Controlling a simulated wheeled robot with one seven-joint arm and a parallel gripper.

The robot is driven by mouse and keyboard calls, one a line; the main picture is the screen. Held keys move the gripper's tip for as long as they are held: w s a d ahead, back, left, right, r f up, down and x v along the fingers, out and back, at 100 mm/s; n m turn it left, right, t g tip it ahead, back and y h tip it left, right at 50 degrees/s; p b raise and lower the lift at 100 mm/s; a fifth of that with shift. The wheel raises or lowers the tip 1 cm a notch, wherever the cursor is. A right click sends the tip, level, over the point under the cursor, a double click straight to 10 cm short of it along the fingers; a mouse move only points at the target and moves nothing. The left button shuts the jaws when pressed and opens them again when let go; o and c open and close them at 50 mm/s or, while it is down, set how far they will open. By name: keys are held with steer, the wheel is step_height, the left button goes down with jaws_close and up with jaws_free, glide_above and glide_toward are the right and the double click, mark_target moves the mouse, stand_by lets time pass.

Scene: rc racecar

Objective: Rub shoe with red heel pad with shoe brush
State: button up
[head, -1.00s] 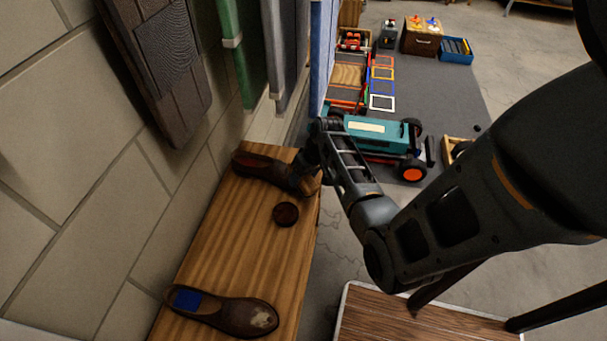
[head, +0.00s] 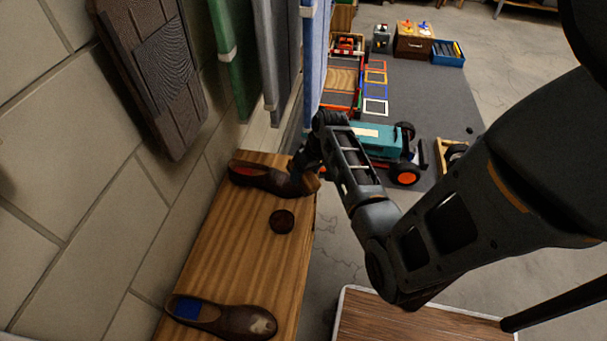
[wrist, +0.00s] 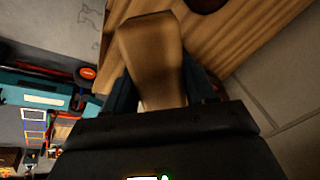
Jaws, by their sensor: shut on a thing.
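The shoe with the red heel pad (head: 250,173) lies at the far end of the wooden bench, its heel to the left and its toe under my gripper. My gripper (head: 303,172) is over the toe end. In the wrist view my gripper (wrist: 150,100) is shut on the tan wooden shoe brush (wrist: 152,50). The brush's bristles are hidden, and I cannot tell whether they touch the shoe. A second brown shoe with a blue heel pad (head: 225,317) lies at the near end of the bench, with a pale scuff on its toe.
A round dark tin (head: 282,221) sits on the bench (head: 225,255) between the shoes. Hanging boards or cloths (head: 232,60) are close behind the far end, beside the tiled wall. A teal toy car (head: 375,138) is on the floor mat beyond. A wood-topped table (head: 400,325) stands at the lower right.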

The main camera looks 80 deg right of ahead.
steer(key=shift+r, duration=0.1)
steer(key=shift+v, duration=1.4)
